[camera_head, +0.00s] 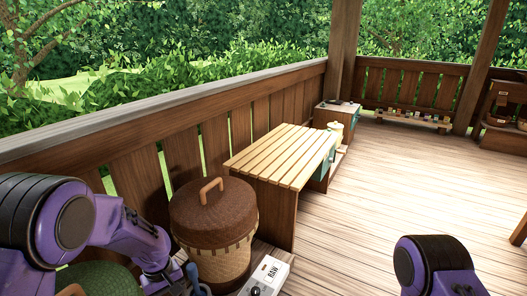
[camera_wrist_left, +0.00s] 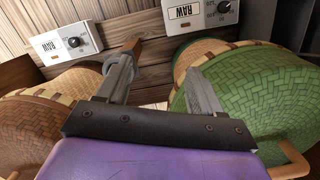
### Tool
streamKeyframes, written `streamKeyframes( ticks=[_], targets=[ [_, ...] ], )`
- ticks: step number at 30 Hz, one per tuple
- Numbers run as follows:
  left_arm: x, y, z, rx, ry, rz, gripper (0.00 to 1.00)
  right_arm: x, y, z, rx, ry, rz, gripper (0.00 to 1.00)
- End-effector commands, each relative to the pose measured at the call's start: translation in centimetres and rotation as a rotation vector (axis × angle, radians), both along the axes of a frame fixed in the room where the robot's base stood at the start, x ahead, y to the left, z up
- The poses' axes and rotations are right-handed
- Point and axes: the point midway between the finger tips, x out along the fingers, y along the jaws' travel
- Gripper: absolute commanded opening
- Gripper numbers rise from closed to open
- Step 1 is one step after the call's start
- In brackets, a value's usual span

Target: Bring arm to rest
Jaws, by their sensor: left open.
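My left arm (camera_head: 100,225) comes in at the lower left of the head view, beside the brown lidded basket (camera_head: 215,225). My left gripper (camera_wrist_left: 163,82) is open in the left wrist view, with its two fingers apart and nothing clearly held. It is over the gap between the brown woven basket (camera_wrist_left: 30,130) and the green woven basket (camera_wrist_left: 255,90). My right arm (camera_head: 435,265) shows at the lower right of the head view. Its gripper is outside the frame.
White RAW boxes with dials stand by the baskets: one at left (camera_wrist_left: 65,42), another at right (camera_wrist_left: 200,14). A slatted wooden table (camera_head: 285,153) stands beyond the brown basket, along the railing (camera_head: 230,110). The plank floor (camera_head: 400,190) at right is clear.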

Motion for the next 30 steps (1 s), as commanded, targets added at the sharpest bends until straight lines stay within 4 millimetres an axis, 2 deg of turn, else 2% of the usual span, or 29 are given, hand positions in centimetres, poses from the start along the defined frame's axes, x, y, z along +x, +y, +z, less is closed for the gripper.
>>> streamKeyframes(
  ticks=[7, 11, 14, 17, 20, 21, 25, 27, 30],
  targets=[
    [-2.5, 0.8, -3.8, 0.029, -0.038, 0.021, 0.67, 0.1, 0.0, 0.5, 0.0, -0.001, 0.0, 0.43],
    [-4.8, 1.2, -6.6, 0.059, -0.074, 0.025, 0.67, 0.0, 0.0, 0.9, 0.0, -0.001, 0.0, 0.43],
    [-7.2, 1.7, -8.8, 0.091, -0.107, 0.022, 0.67, 0.0, 0.0, 1.3, -0.001, -0.001, 0.0, 0.43],
    [-10.5, 2.4, -10.8, 0.134, -0.149, 0.014, 0.67, 0.0, 0.0, 1.7, 0.0, -0.001, 0.0, 0.43],
    [-15.3, 3.2, -12.4, 0.194, -0.203, -0.007, 0.67, 0.0, 0.0, 2.4, 0.0, -0.001, 0.0, 0.43],
    [-17.5, 3.6, -12.7, 0.222, -0.228, -0.018, 0.67, 0.0, 0.0, 2.7, -0.001, -0.001, 0.0, 0.43],
    [-23.3, 4.6, -12.1, 0.305, -0.302, -0.052, 0.67, 0.0, 0.0, 3.3, -0.001, -0.001, 0.0, 0.43],
    [-25.3, 5.0, -11.3, 0.337, -0.331, -0.064, 0.67, 0.0, 0.0, 3.5, -0.001, -0.001, 0.0, 0.43],
    [-26.8, 5.4, -10.6, 0.366, -0.357, -0.071, 0.67, 0.0, 0.0, 3.6, -0.001, -0.001, 0.0, 0.43]
  ],
)
